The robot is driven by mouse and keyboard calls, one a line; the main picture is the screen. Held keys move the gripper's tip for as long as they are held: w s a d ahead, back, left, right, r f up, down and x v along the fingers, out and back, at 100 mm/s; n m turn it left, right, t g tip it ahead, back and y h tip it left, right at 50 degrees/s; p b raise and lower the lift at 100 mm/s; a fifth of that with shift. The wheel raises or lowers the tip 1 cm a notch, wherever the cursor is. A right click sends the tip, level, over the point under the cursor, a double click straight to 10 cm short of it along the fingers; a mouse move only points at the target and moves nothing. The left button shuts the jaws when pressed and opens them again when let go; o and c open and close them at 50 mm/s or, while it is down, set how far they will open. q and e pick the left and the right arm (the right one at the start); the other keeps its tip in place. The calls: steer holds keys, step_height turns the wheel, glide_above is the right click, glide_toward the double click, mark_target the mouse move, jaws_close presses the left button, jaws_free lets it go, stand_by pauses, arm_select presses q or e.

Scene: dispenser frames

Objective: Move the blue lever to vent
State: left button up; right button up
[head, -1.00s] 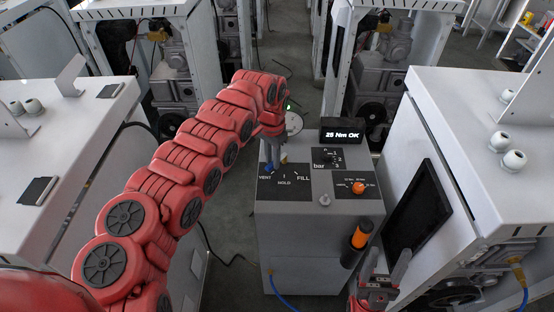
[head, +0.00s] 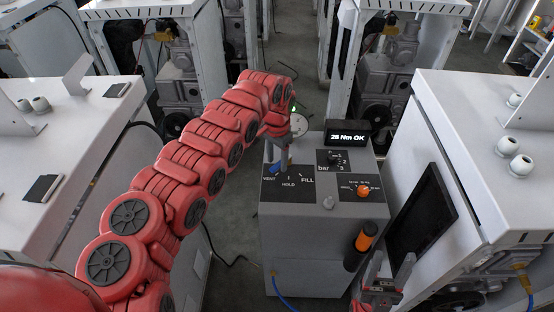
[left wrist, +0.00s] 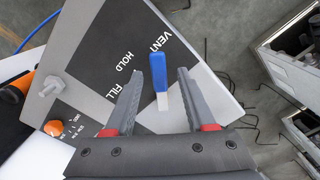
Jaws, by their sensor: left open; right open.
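The blue lever (left wrist: 158,72) shows in the left wrist view between the two fingers of my left gripper (left wrist: 159,74), with a gap on each side. Its blue end lies by the word VENT (left wrist: 160,40); a pale shank shows below it. In the head view my left gripper (head: 280,165) is open over the VENT, HOLD and FILL panel (head: 299,190) on top of the grey box. The lever is mostly hidden there by the fingers, and I cannot tell its exact setting. My right gripper (head: 391,266) is open and empty, low in front of the box's right side.
The grey box (head: 305,235) also carries a bar selector (head: 333,159), an orange knob (head: 363,190), a display (head: 347,134) reading OK, and an orange-and-black handle (head: 361,243) at its front. White cabinets (head: 490,110) stand on both sides.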

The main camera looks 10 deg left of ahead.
arm_select(q)
step_height(320, 180, up, 11)
steer(key=b, duration=0.3)
step_height(320, 180, up, 5)
steer(key=p, duration=0.1)
glide_above(278, 164)
steer(key=shift+s+a+r+p, duration=0.15)
steer(key=shift+r+p, duration=0.15)
steer(key=shift+r, duration=0.3)
